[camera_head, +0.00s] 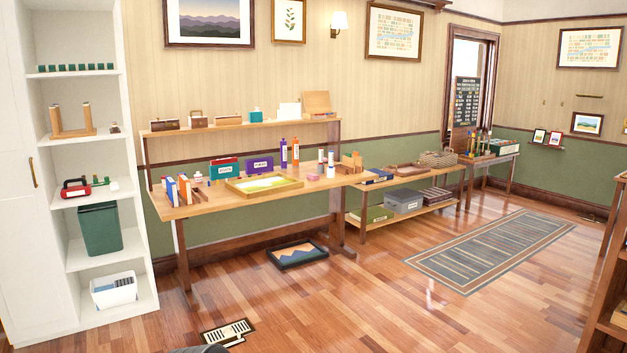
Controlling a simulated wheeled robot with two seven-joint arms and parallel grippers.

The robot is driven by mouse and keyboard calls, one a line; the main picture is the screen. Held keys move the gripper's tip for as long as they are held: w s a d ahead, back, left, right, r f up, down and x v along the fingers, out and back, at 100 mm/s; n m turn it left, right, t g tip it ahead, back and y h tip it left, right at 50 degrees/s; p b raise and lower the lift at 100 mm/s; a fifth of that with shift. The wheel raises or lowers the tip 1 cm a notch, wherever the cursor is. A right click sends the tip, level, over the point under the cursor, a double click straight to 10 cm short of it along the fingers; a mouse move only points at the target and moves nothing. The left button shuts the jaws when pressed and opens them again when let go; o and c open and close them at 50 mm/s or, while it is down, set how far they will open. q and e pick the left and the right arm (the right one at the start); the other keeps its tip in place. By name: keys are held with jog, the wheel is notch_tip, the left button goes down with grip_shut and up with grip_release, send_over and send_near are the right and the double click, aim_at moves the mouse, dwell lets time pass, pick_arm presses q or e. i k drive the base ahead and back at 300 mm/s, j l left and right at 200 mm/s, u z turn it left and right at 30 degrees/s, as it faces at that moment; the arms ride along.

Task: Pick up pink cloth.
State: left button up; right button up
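A small pink item (313,177) lies on the wooden work table, just right of the shallow wooden tray. It is too small to tell whether it is a folded cloth. No other pink thing stands out. Neither of my grippers shows in the head view, and the table is some distance ahead.
The work table (215,205) holds books, bottles and a wooden tray (291,184), with a raised shelf behind. A white shelf unit (140,262) stands at left. A dark framed tray (297,254) and a floor vent (228,332) lie on the floor. Open floor lies before the table.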

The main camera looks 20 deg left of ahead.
aim_at(312, 176)
jog(key=u, duration=0.3)
jog(key=i, duration=3.15)
jog(key=i+l, duration=0.15)
jog(key=i, duration=3)
